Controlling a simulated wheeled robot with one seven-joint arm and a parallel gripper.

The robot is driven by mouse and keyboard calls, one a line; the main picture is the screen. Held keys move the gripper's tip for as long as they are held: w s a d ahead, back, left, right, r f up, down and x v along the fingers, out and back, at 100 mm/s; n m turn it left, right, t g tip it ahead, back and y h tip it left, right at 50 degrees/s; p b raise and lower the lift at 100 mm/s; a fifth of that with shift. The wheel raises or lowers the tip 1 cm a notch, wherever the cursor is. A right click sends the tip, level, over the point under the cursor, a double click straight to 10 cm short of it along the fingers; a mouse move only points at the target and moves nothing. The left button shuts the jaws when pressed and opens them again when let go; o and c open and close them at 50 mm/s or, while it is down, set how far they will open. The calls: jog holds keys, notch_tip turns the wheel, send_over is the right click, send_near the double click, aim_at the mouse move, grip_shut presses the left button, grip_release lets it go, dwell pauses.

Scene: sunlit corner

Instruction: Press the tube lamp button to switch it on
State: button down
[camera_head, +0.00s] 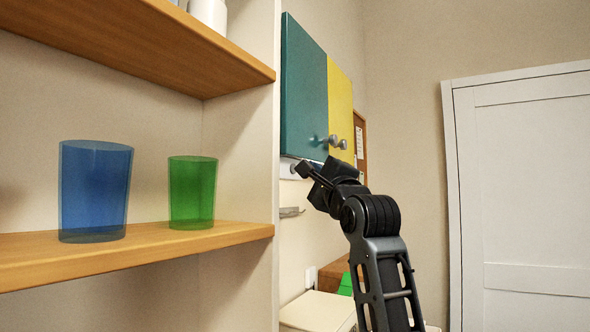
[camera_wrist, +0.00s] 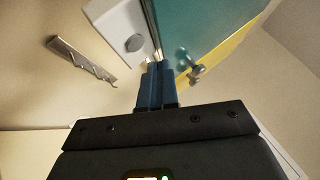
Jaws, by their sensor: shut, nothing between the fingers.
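A white fixture (camera_head: 287,169) sits on the wall just under the teal and yellow cabinet, partly hidden by the shelf side and my gripper; I take it for the tube lamp. In the wrist view its white housing (camera_wrist: 112,27) carries a round grey button (camera_wrist: 133,43). My gripper (camera_head: 301,170) is raised close to the fixture. In the wrist view the blue-grey fingers (camera_wrist: 159,68) are shut and empty. Their tips appear below and right of the button in the picture, seemingly apart from it. I cannot tell whether the lamp is lit.
The cabinet (camera_head: 304,90) has round knobs (camera_wrist: 196,72) close to my fingers. A metal rack (camera_wrist: 82,60) is on the wall below the fixture. A wooden shelf (camera_head: 245,232) with blue (camera_head: 95,190) and green (camera_head: 192,192) cups stands left. A white door (camera_head: 530,200) is right.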

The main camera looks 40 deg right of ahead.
jog(key=shift+s+d+p, duration=0.1)
jog(key=shift+s+d, duration=0.15)
jog(key=shift+s, duration=0.45)
jog(key=shift+s+d+p, duration=0.15)
jog(key=shift+s+d, duration=0.1)
jog(key=shift+s, duration=0.5)
jog(key=shift+s+d+p, duration=0.1)
jog(key=shift+s+d, duration=0.15)
jog(key=shift+s, duration=0.45)
jog(key=c, duration=1.8)
grip_release()
